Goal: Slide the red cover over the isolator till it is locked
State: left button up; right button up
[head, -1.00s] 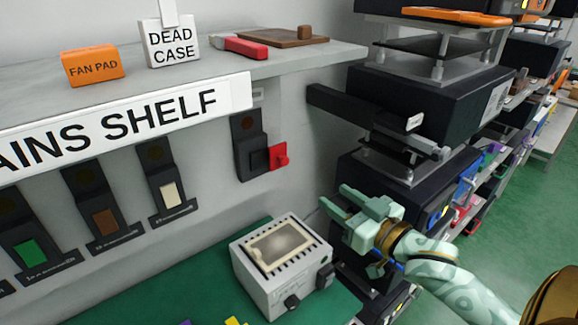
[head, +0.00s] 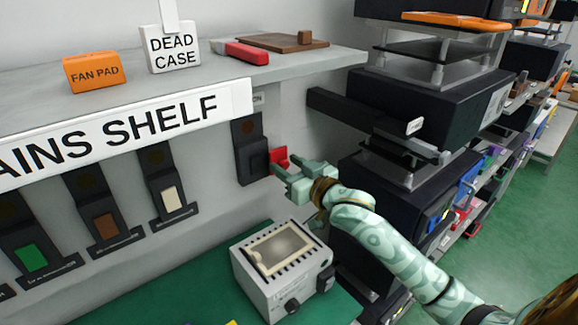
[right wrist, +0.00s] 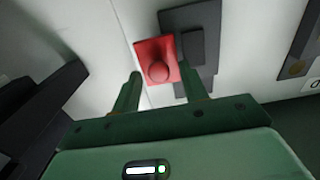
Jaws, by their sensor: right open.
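The red cover (head: 279,157) is a small red plate with a round knob, on the wall panel just right of the dark isolator (head: 250,150). In the right wrist view the red cover (right wrist: 148,50) sits beside the dark isolator block (right wrist: 190,45), its edge close to it. My right gripper (head: 284,172) is at the cover, partly hiding it. In the right wrist view the right gripper (right wrist: 160,72) is open, one finger on each side of the knob; I cannot tell whether they touch it. My left gripper is not in view.
A dark bar (head: 345,108) sticks out right of the isolator, near black shelf units (head: 430,100). A grey box (head: 280,262) stands on the green bench below. Several other switches (head: 98,215) line the panel at left. The shelf (head: 325,53) overhangs above.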

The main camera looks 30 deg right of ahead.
grip_shut()
jog(key=a+p, duration=0.2)
jog(key=a, duration=0.1)
jog(key=a+p, duration=0.1)
jog(key=p, duration=0.1)
jog(key=shift+s+a+r, duration=0.25)
jog(key=shift+s+a, duration=0.1)
jog(key=shift+a, duration=0.05)
jog(key=shift+a+f, duration=0.1)
jog(key=shift+a, duration=0.15)
jog(key=shift+d+f, duration=0.1)
jog(key=shift+f, duration=0.05)
jog(key=shift+c, duration=0.3)
grip_release()
jog(key=shift+o, duration=0.3)
jog(key=shift+a, duration=0.25)
